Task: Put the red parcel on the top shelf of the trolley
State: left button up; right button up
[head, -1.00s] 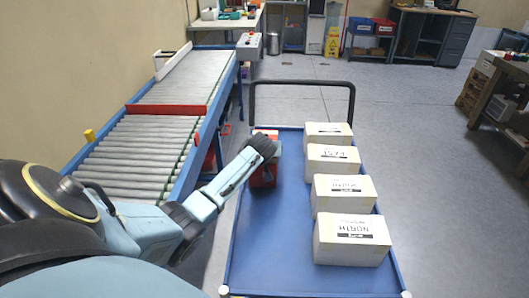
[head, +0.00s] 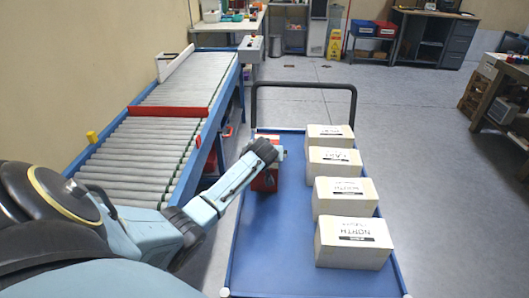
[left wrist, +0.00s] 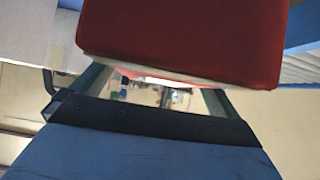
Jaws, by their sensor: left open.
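The red parcel (head: 265,180) stands on the blue top shelf of the trolley (head: 270,240), near its far left side. My left gripper (head: 267,152) is at the parcel and hides part of it in the head view. In the left wrist view the red parcel (left wrist: 185,40) fills the upper middle, with a pale lower edge, close in front of the open fingers. Whether the fingers touch it cannot be told. My right gripper is in neither view.
Several white boxes (head: 347,243) line the right side of the trolley top. The black trolley handle (head: 303,85) rises at the far end. A roller conveyor (head: 140,150) with a red bar stands to the left. The middle and near left of the trolley top are clear.

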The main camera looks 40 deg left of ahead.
pick_arm(q)
jog(key=p+v, duration=0.2)
jog(key=v, duration=0.9)
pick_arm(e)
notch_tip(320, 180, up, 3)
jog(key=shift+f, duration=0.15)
pick_arm(q)
jog(key=shift+r, duration=0.1)
